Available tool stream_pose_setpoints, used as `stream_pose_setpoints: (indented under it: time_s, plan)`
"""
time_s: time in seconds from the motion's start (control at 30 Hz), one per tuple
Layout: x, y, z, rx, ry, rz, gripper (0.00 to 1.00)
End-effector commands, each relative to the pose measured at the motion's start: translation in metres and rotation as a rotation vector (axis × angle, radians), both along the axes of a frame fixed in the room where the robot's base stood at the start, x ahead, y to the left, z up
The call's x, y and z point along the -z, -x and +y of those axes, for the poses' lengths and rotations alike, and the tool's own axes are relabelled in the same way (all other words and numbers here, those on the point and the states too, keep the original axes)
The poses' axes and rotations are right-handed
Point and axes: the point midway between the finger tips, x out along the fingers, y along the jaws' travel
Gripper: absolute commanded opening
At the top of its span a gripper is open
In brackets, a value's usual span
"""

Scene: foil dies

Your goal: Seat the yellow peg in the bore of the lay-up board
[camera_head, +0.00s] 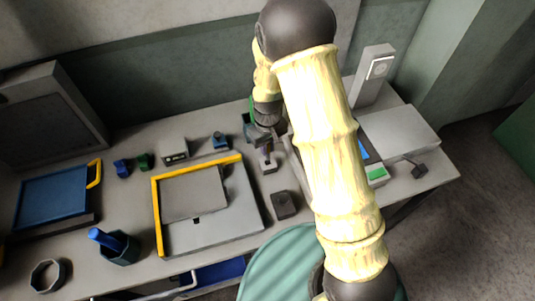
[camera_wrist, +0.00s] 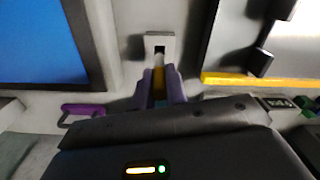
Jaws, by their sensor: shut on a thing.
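My gripper (camera_wrist: 160,88) is shut on the yellow peg (camera_wrist: 160,76), which shows between its purple fingers. The peg's pale far end lies close to a small grey block (camera_wrist: 160,40) with a dark square opening. I cannot tell whether the end is in the opening, touching or apart. In the head view my gripper (camera_head: 267,149) is low over this small block (camera_head: 269,166), and the peg is hard to make out. A grey board with a yellow edge (camera_head: 156,205) lies to the left; I cannot tell whether the block belongs to it.
A dark block (camera_head: 284,205) lies on the bench right of the board. Small blue (camera_head: 221,142) and grey (camera_head: 174,151) items stand behind the board. My arm hides much of the right side.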

Motion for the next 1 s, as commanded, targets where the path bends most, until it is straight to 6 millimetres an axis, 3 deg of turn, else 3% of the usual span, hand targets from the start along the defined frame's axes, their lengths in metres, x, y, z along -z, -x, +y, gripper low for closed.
stream_pose_setpoints:
  time_s: [0.2,0.33,1.0]
  plan:
    - [-0.036,-0.001,0.000,0.000,-0.001,-0.004,0.00]
    - [-0.046,0.000,0.000,0.000,0.000,-0.001,0.00]
    - [-0.048,0.000,0.000,0.000,0.001,0.001,0.00]
